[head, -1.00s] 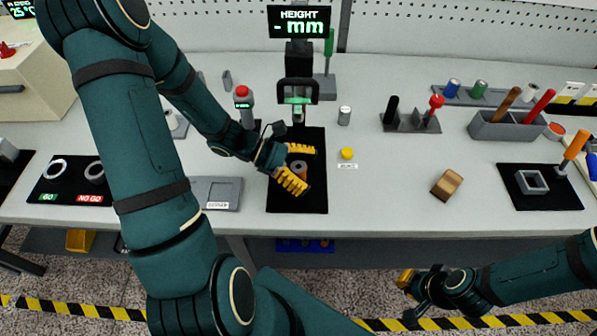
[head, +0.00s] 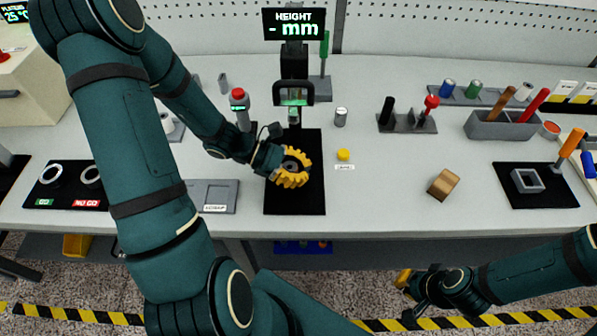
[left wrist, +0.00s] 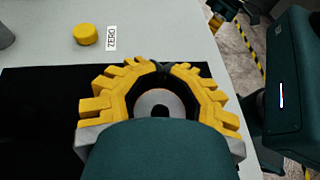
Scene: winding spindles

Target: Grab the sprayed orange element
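The sprayed orange element is a small grey cylinder with a hole in its top and an orange tint at its edge. It shows between the fingers of my left gripper (head: 300,166) over the black mat (head: 312,200), below the height gauge. In the left wrist view the element (left wrist: 174,100) stands ringed by the yellow fingers, whose tips almost meet on its far side. My left gripper looks shut around it, though finger contact is partly hidden. My right gripper (head: 404,282) is away from the table's front edge at the lower right; its fingers are too small to judge.
The height gauge (head: 294,60) stands directly behind the mat. A yellow disc (head: 343,155) with a ZERO label lies right of it, with a brown block (head: 443,184) further right. A grey scrap tray (head: 212,195) is on the left.

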